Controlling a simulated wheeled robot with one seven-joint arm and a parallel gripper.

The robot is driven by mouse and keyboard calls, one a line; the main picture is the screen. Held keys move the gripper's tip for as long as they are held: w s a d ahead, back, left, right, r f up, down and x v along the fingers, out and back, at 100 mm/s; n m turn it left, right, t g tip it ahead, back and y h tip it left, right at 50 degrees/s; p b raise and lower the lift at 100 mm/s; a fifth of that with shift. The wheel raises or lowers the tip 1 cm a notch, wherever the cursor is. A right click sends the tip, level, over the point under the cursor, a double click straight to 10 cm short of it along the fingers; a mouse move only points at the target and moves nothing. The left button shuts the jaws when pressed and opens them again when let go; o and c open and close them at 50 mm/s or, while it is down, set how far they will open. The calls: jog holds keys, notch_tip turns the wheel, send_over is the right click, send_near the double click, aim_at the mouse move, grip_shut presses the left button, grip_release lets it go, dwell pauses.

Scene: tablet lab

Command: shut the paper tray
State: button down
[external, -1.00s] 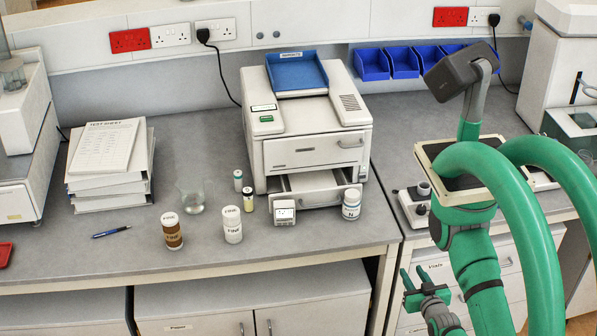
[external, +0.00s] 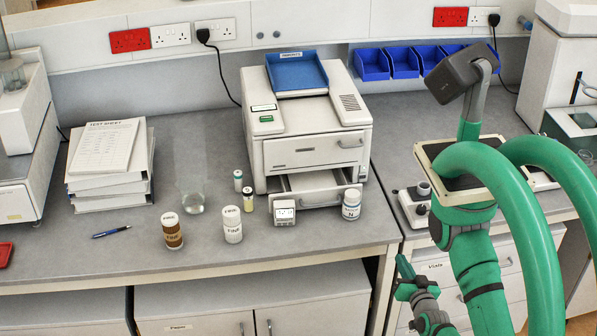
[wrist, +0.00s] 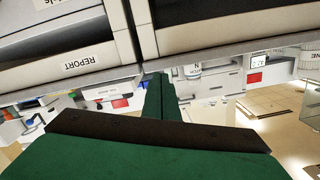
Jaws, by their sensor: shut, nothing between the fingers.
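The paper tray (external: 330,197) is the lower drawer of the white printer (external: 310,120). It is pulled out a little at the front, with its handle facing the bench edge. The printer's upper drawer (external: 312,152) is closed. My gripper (external: 404,268) is in front of the bench, below its top, to the right of and apart from the tray. Its green fingers are together and hold nothing. In the wrist view my gripper (wrist: 160,84) also shows with the fingers together. I cannot make out the tray in the wrist view.
A small white device (external: 284,212) stands before the tray's left side, and a white bottle (external: 351,204) before its right. Other bottles, a beaker (external: 193,202) and a pen (external: 112,231) lie left. Cabinet drawers (external: 437,266) are beside my arm.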

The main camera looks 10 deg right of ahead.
jog(key=w+a+r+m+t+h, duration=0.1)
jog(key=w+a+r+m, duration=0.25)
jog(key=m, duration=0.65)
jog(key=w+a+r+m+t+h, duration=0.2)
jog(key=a+r+m, duration=0.25)
jog(key=m, duration=0.55)
jog(key=a+f+m+g+y, duration=0.2)
jog(key=a+m+g+y, duration=0.15)
jog(key=a+m, duration=0.8)
jog(key=shift+m+h, duration=0.25)
jog(key=w, duration=1.2)
jog(key=shift+d+f, duration=0.2)
jog(key=shift+w+r, duration=0.15)
jog(key=shift+w, duration=0.75)
